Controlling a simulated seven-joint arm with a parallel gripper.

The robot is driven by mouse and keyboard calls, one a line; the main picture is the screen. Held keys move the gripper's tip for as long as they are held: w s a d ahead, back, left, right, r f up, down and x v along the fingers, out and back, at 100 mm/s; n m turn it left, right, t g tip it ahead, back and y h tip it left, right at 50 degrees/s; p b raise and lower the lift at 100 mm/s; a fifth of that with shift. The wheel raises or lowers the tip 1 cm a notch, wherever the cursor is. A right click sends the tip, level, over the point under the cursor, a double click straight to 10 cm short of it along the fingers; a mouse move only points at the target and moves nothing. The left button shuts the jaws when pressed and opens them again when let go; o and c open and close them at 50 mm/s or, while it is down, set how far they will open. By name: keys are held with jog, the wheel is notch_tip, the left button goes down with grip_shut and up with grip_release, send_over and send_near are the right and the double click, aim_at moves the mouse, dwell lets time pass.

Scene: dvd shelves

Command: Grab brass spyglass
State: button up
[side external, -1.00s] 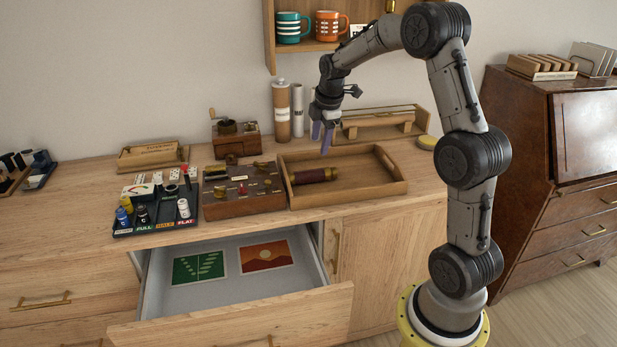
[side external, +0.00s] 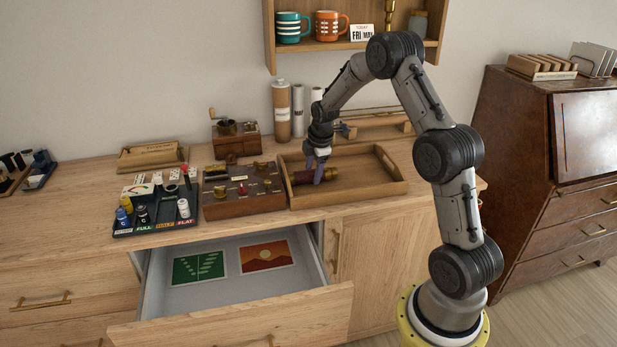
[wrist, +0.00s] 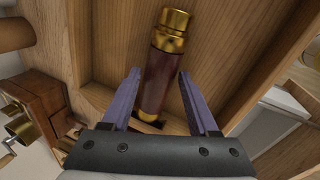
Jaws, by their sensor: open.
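The brass spyglass (wrist: 162,72) lies in the wooden tray, with a dark red-brown barrel and brass end sections. In the side external view the spyglass (side external: 303,178) is at the left part of the tray (side external: 384,186), partly hidden by my gripper. My gripper (side external: 319,178) is low over the tray at the spyglass. In the wrist view my gripper (wrist: 160,88) is open, with one purple finger on each side of the barrel. I cannot tell whether the fingers touch it.
A wooden box with brass fittings (side external: 243,203) stands just left of the tray. A rack of labelled bottles (side external: 157,226) is further left. An open drawer (side external: 290,293) juts out below. Tall cylinders (side external: 282,112) stand behind. The tray's right part is empty.

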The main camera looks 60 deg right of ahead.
jog(key=shift+w+d+f, duration=0.1)
jog(key=shift+f, duration=0.35)
jog(key=shift+r, duration=0.1)
grip_shut()
